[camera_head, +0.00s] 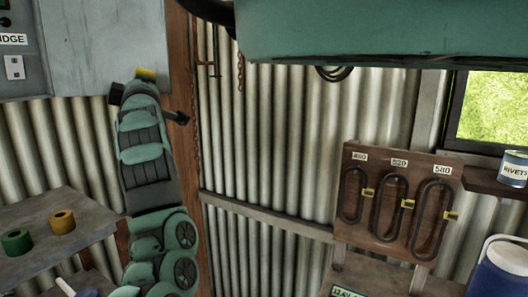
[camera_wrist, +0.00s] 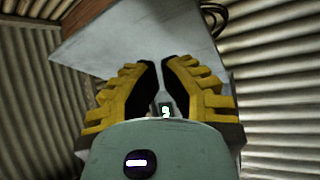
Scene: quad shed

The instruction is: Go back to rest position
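My arm is raised at the left of the head view, in front of the corrugated wall. My gripper (camera_head: 146,73) is at its top, and only a little of its yellow shows there, near the lower edge of a grey cabinet (camera_head: 105,45). In the wrist view my gripper (camera_wrist: 161,62) shows two yellow fingers with black inner pads. The fingertips are a little apart, with nothing held between them. A pale grey surface with a brown side (camera_wrist: 95,25) lies beyond the fingertips. I cannot tell the distance to it.
A grey bench (camera_head: 45,222) at the left holds a green roll (camera_head: 16,241) and a yellow roll (camera_head: 62,221). A brown board (camera_head: 361,214) with several black loops stands at the right. A rivets tin (camera_head: 513,170) sits on a shelf beside the window (camera_head: 494,108).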

